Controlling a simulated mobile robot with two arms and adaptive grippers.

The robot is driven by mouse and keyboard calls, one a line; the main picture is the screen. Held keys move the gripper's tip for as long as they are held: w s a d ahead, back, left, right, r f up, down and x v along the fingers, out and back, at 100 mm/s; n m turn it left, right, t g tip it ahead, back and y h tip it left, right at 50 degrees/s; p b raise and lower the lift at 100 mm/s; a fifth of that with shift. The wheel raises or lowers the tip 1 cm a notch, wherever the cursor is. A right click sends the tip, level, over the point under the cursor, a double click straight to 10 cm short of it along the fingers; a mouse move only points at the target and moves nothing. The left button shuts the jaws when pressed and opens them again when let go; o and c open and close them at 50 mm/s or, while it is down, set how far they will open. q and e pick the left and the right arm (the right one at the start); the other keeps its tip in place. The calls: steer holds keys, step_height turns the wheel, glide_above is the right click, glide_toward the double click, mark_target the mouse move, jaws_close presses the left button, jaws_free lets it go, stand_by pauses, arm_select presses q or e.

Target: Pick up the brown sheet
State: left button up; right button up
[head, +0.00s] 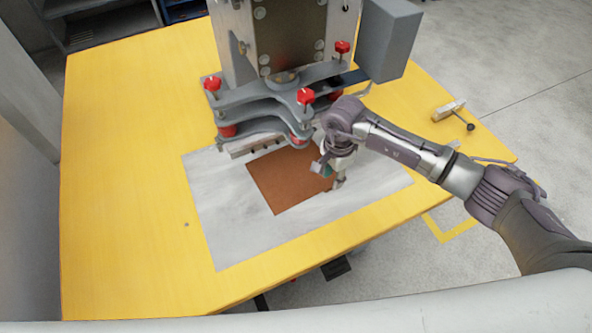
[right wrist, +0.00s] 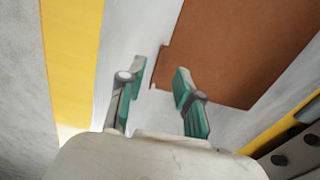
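The brown sheet (head: 285,180) is a flat square lying on the grey-white plate (head: 230,235) on the yellow table. Its back edge is close to the press, and my right gripper covers part of its right side. In the right wrist view the brown sheet (right wrist: 235,45) fills the upper right, and one corner with a small step reaches between the fingertips. My right gripper (head: 336,182) is over the sheet's right edge. It also shows in the right wrist view (right wrist: 160,76) with its two green-grey fingers apart. I cannot tell whether they touch the sheet. My left gripper is not in view.
A press with a grey clamp head (head: 275,110) and red knobs stands directly behind the sheet, with a grey box (head: 387,40) at its side. A small metal lever (head: 452,112) is at the table's right. The yellow table (head: 120,180) is clear on the left.

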steer(key=f, duration=0.4)
steer(key=shift+d+p, duration=0.2)
steer(key=shift+p, duration=0.15)
steer(key=shift+s, duration=0.1)
jaws_close()
